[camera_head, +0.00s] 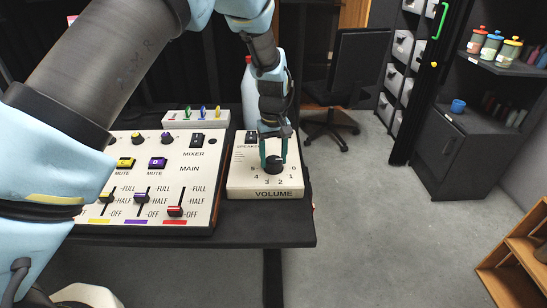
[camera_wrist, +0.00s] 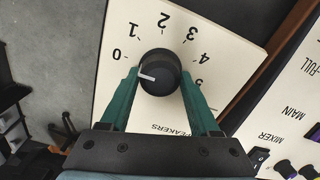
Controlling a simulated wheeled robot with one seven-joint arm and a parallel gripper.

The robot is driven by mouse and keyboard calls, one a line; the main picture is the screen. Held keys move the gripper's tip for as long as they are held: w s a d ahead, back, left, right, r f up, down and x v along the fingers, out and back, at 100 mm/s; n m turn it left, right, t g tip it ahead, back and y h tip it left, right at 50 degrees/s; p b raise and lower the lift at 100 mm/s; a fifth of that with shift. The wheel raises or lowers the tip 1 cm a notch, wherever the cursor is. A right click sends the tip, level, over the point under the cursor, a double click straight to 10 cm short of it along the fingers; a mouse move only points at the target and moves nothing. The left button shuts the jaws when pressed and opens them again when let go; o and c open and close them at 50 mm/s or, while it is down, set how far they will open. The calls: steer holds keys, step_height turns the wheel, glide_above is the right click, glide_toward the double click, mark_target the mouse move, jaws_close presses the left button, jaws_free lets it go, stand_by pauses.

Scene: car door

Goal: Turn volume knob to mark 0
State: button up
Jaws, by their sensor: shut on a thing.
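The black volume knob (camera_head: 273,165) sits on the white volume box, inside a ring of printed numbers. In the wrist view the knob (camera_wrist: 160,72) has a white pointer line aimed left, close to the 0 mark (camera_wrist: 117,55), a little to its side away from 1. My gripper (camera_head: 273,150) comes down from above and is shut on the knob, one green finger on each side. In the wrist view the fingers (camera_wrist: 160,78) straddle the knob. The pointer is hidden in the head view.
A mixer panel (camera_head: 205,175) with sliders and buttons stands just left of the volume box (camera_head: 240,183), on a dark table (camera_head: 270,235). A light-blue bottle (camera_head: 249,95) stands behind the box. Shelves and a chair are farther back.

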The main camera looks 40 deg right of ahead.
mark_target(273, 159)
steer(key=o, duration=1.4)
steer(key=shift+c, duration=0.2)
steer(key=shift+r, duration=0.1)
step_height(273, 159, up, 11)
steer(key=b, duration=0.2)
steer(key=shift+f, duration=0.2)
steer(key=w+a+r+n, duration=0.1)
steer(key=w+a, duration=0.5)
steer(key=a, duration=0.6)
steer(key=w+a+r+n, duration=0.1)
steer(key=w+a, duration=0.4)
steer(key=a, duration=0.7)
steer(key=s+a, duration=0.3)
steer(key=a, duration=0.9)
steer(key=s+a+n+t, duration=0.1)
steer(key=s+a, duration=0.3)
steer(key=a, duration=0.9)
steer(key=shift+s+f+t, duration=0.15)
steer(key=shift+t, duration=0.15)
